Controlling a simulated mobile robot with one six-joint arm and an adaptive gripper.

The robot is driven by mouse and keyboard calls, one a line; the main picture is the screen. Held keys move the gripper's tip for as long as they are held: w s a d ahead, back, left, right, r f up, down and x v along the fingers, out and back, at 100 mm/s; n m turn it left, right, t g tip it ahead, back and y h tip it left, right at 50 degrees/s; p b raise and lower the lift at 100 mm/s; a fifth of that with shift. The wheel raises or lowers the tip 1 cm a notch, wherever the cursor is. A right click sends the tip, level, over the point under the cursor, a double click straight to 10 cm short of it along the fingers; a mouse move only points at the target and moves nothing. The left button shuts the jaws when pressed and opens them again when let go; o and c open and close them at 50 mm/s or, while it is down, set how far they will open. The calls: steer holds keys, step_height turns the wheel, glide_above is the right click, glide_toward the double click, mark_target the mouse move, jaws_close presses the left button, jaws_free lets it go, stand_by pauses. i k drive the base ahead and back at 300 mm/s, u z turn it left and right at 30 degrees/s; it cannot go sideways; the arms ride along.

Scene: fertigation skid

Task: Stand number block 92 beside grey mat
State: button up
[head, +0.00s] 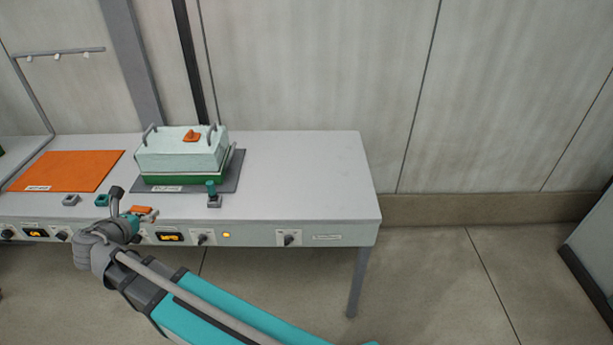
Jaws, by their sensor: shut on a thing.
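The grey mat (229,182) lies on the bench under a pale box with a green base. My gripper (128,213) is over the bench's front edge, left of and nearer than the mat. It is shut on a small orange block (142,209), apart from the mat. I cannot read a number on this block, so I cannot confirm that it is block 92. My gripper and wrist hide part of it, and I cannot tell exactly how the fingers sit on it.
The pale box (180,154) has handles and an orange piece on top. A teal-topped knob (212,189) stands at the mat's front right. A grey block (71,200) and a teal block (101,200) sit near an orange mat (68,170). The bench (305,180) is clear at right.

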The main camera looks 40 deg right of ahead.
mark_target(292, 190)
steer(key=z, duration=0.05)
steer(key=k, duration=0.6)
steer(key=z, duration=1.15)
steer(key=i, duration=0.5)
steer(key=z, duration=0.05)
